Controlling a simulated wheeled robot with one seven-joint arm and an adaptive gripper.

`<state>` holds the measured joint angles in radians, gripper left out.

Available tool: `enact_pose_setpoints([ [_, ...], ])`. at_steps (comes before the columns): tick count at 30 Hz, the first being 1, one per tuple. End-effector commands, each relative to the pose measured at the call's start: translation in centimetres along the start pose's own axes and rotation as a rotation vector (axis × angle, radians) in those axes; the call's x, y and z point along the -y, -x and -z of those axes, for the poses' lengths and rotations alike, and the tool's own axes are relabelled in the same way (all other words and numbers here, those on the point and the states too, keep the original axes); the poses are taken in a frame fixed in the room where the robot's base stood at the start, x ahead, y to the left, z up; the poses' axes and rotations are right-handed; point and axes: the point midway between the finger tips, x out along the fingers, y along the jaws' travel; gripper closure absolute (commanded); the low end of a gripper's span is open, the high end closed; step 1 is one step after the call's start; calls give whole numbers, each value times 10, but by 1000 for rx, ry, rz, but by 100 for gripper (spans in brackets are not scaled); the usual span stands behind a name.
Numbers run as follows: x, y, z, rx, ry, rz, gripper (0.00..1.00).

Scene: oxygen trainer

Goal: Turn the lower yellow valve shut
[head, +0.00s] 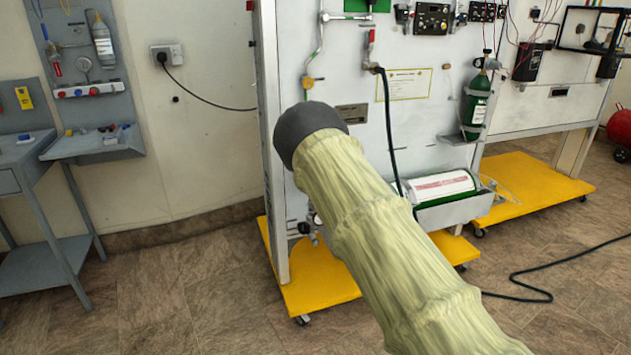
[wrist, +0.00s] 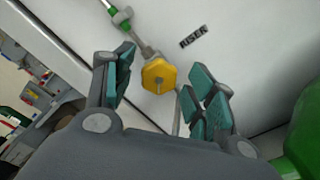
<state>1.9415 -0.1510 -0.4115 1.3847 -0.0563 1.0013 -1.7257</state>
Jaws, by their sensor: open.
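In the wrist view a yellow hexagonal valve knob (wrist: 158,76) sits on a thin pipe on the pale panel, beside a RISER label. My gripper (wrist: 163,82) is open, with its teal-padded fingers on either side of the knob. I see a gap between the knob and the left finger; whether the right pads touch it I cannot tell. In the head view a yellow valve (head: 308,82) shows on the panel's left pipe. My sleeved arm covers the panel below it and hides my gripper, so I cannot match this valve to the wrist view's knob.
The trainer panel (head: 350,85) stands on a yellow wheeled base (head: 318,280). A black hose (head: 390,130) hangs right of my arm, near a green cylinder (head: 476,105). A grey bench (head: 100,145) stands at left, with open floor between.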

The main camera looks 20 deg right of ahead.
Motion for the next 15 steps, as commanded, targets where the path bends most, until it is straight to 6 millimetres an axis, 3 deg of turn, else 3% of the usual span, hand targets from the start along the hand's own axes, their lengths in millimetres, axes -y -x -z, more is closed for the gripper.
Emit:
enact_pose_setpoints([
  [15, 0, 78, 1, -2, 1, 2, 44],
])
